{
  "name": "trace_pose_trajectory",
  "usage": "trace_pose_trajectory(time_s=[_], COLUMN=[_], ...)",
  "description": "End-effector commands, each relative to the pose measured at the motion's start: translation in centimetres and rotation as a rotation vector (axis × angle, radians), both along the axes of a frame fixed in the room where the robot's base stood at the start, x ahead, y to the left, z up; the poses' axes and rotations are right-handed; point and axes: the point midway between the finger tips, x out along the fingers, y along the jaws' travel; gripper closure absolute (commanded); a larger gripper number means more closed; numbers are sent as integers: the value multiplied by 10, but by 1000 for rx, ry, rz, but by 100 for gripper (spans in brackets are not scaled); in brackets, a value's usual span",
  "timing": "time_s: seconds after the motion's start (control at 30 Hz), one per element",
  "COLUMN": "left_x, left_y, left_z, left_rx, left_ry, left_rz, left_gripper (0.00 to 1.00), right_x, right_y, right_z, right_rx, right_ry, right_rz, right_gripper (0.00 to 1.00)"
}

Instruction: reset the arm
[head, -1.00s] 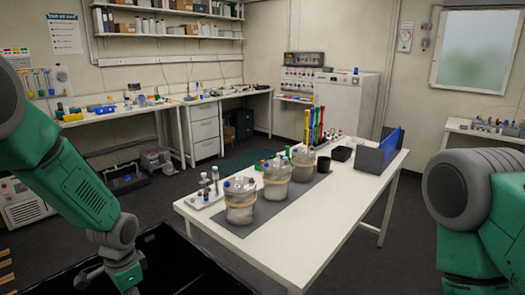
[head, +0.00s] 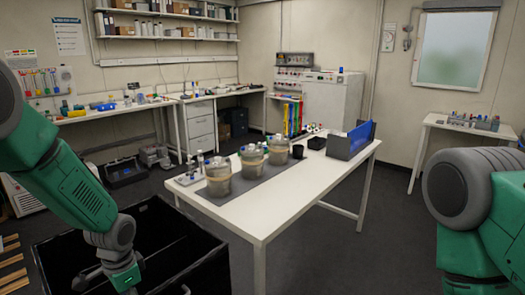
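My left arm (head: 65,175) comes in from the left in the head view, green with grey joints. It bends down to a dark gripper (head: 108,278) low in the picture, over the left part of a black open bin. The fingers are small and partly cut by the lower edge, so their opening is unclear. My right arm (head: 460,205) shows at the right edge as a grey joint and green links. Its gripper is out of view.
A white table (head: 290,205) stands ahead with several jars on a dark mat and a blue-and-grey rack (head: 350,141). The black bin (head: 205,258) lies in front, left of the table. Benches line the back wall. Dark floor is clear between the table and my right arm.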

Motion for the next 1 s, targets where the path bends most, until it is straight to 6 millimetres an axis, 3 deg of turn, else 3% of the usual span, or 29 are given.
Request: trace_pose_trajectory(time_s=[0.27, 0.47, 0.57, 0.67, 0.8, 0.9, 1.0], left_x=[-34, -77, -107, -150, -228, -270, -293], left_y=[-15, -26, -31, -36, -37, -34, -30], left_z=[-50, -96, -124, -158, -201, -212, -214], left_rx=[-26, -52, -64, -74, -68, -54, -44], left_ry=[5, 0, -1, -1, -13, -35, -54], left_rz=[65, 150, 214, 301, 465, 563, 619], left_gripper=[70, 70, 70, 70, 70, 70, 70], right_x=[1, 1, 0, 0, 0, 0, 0], right_y=[0, 0, 0, 0, 0, 0, 0], right_z=[-15, -30, -40, -55, -81, -93, -99], right_rx=[0, 0, 0, 0, 0, 0, 0], right_ry=[-2, -1, -1, -1, -1, 0, 0], right_rz=[0, 0, 0, 0, 0, 0, 0], right_gripper=[70, 70, 70, 70, 70, 70, 70])
